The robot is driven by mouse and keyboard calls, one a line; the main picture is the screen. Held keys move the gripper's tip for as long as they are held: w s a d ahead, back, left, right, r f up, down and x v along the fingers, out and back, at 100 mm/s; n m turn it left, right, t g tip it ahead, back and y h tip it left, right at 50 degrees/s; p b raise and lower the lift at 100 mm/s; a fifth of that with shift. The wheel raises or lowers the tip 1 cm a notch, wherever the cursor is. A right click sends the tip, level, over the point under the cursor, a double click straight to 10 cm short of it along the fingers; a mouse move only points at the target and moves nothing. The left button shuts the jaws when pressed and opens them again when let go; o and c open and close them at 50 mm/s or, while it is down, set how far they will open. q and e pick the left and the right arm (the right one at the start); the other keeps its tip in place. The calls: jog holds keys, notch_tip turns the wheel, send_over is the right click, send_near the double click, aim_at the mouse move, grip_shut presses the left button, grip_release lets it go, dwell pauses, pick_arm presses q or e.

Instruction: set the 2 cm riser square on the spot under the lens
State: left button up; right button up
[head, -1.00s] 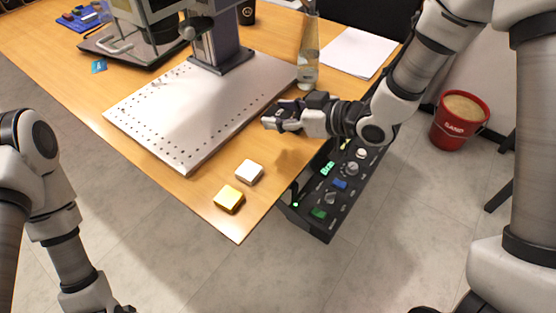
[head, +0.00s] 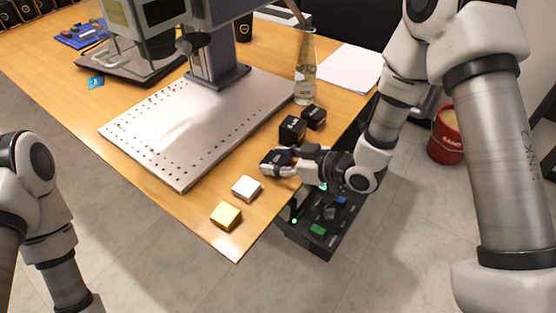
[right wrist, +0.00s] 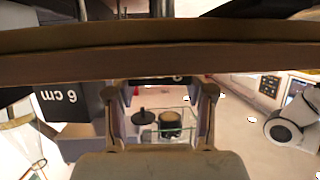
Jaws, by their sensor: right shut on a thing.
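My right gripper (head: 269,167) is shut on a small black riser block (head: 270,158) near the table's right edge, in front of the other blocks. Its size label cannot be read here. In the right wrist view the fingers (right wrist: 159,115) flank a dark block (right wrist: 160,80) with a partly cut-off white marking. Two more black risers (head: 291,129) (head: 314,117) stand behind the gripper. One marked "6 cm" shows in the right wrist view (right wrist: 68,98). The marker's silver perforated plate (head: 190,130) lies left of the gripper. The spot and lens cannot be made out. My left gripper is out of view.
A glass bottle (head: 305,70) stands behind the risers. The marker's column (head: 215,55) rises at the plate's back. A control panel (head: 325,225) hangs beside the table edge.

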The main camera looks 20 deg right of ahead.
jog(key=shift+s+f, duration=0.1)
jog(key=o, duration=1.3)
jog(key=shift+c, duration=0.2)
